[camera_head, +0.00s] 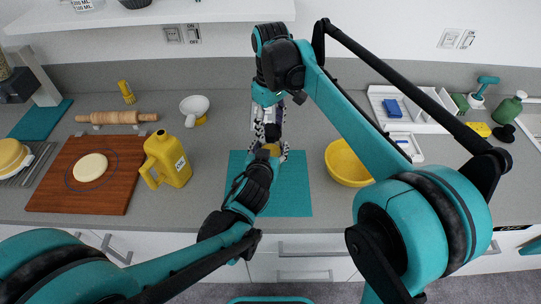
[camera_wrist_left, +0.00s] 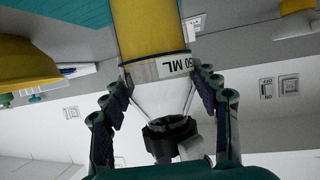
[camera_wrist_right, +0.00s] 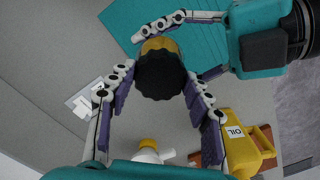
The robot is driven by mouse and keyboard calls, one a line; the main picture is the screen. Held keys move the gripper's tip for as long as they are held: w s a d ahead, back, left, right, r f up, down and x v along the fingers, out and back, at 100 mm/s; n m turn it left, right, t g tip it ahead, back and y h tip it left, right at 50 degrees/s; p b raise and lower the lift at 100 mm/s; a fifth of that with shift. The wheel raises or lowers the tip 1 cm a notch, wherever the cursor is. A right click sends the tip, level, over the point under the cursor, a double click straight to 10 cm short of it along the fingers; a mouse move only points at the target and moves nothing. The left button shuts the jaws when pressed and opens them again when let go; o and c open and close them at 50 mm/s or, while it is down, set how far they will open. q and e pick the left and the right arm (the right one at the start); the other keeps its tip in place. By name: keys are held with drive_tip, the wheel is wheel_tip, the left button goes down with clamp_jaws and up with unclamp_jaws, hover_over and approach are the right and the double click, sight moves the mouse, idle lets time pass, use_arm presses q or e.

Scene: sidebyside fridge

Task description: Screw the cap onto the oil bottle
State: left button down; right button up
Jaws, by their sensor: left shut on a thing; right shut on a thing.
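The oil bottle (camera_wrist_left: 155,40) is a clear bottle of yellow oil with a tapering neck and a volume label. My left gripper (camera_wrist_left: 164,78) is shut on it near the shoulder, one finger on each side. The ribbed black cap (camera_wrist_right: 160,75) is at the mouth of the bottle; it also shows in the left wrist view (camera_wrist_left: 168,128). Its thread is hidden. My right gripper (camera_wrist_right: 158,82) is shut on the cap from above. In the head view, the two grippers meet over the teal mat (camera_head: 292,190) and mostly hide bottle and cap.
A yellow jug (camera_head: 167,160) marked OIL, a white funnel (camera_head: 194,104) and a wooden board with dough (camera_head: 88,167) stand to the left. A yellow bowl (camera_head: 347,164) and white trays (camera_head: 408,108) are to the right. The front of the mat is clear.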

drive_tip(key=o, duration=1.4)
drive_tip(key=shift+r, duration=0.1)
wheel_tip(320, 180, up, 12)
drive_tip(key=shift+f, duration=0.1)
use_arm(q)
drive_tip(key=shift+c, duration=1.7)
unclamp_jaws()
drive_tip(key=v, duration=1.2)
